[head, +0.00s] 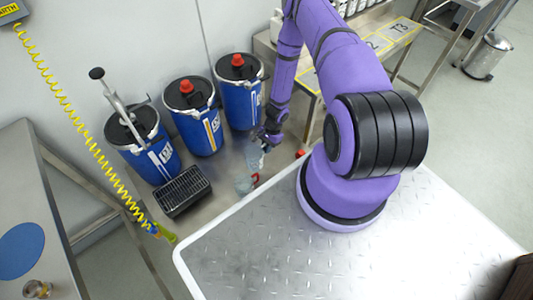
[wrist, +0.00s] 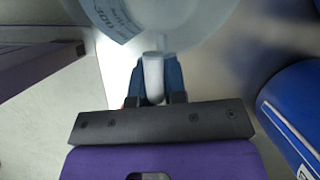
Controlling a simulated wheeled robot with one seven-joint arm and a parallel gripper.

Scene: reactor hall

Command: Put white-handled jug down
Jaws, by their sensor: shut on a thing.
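The white-handled jug (head: 253,160) is a clear jug in front of the blue drums. In the wrist view its translucent body (wrist: 185,22) with printed markings fills the top, and its white handle (wrist: 153,78) sits between the two blue fingers. My gripper (head: 266,139) is shut on that handle; it also shows in the wrist view (wrist: 154,84). The jug is over the steel bench (head: 226,166). I cannot tell whether its base touches the bench. A second clear jug (head: 243,184) with a red handle (head: 255,178) stands close to it, nearer the front.
Blue drums (head: 205,132) with red caps and one with a pump (head: 150,150) line the back. A black drip grate (head: 183,190) is at the left of the bench. A red cap (head: 300,153) shows right of the jugs. A yellow coiled hose (head: 90,140) hangs left.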

